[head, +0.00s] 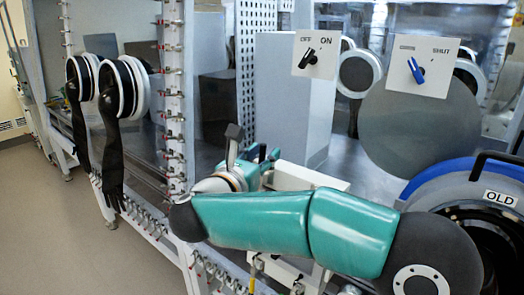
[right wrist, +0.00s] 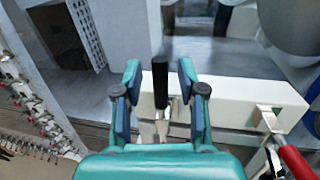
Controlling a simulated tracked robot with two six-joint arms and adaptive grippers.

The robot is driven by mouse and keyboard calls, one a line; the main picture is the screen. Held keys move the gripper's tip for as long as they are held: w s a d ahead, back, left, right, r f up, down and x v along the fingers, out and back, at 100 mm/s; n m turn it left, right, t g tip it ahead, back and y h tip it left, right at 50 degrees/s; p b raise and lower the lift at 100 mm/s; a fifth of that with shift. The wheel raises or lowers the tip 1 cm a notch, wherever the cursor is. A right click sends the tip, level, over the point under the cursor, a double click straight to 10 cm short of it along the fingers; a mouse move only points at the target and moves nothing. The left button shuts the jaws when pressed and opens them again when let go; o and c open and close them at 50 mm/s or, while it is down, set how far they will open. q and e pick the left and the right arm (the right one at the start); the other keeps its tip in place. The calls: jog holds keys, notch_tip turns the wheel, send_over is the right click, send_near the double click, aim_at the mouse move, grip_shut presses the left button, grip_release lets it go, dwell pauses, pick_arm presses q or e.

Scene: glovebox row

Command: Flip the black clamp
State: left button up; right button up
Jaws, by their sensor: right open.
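The black clamp (right wrist: 160,84) shows in the right wrist view. Its black handle stands upright, with a pale metal lower part at the edge of a white box (right wrist: 231,101). My right gripper (right wrist: 160,79) is open, with one finger on each side of the handle and a gap on both sides. In the head view my right gripper (head: 263,164) is small and partly hidden behind its wrist, and I cannot make out the black clamp there. My left gripper is not in view.
A red-handled clamp (right wrist: 297,162) is at the lower right of the right wrist view. In the head view, a white panel with a black OFF/ON knob (head: 309,57) and one with a blue knob (head: 416,70) are behind. Black gloves (head: 112,150) hang at left.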

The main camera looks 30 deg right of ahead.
grip_shut()
dwell(0.3)
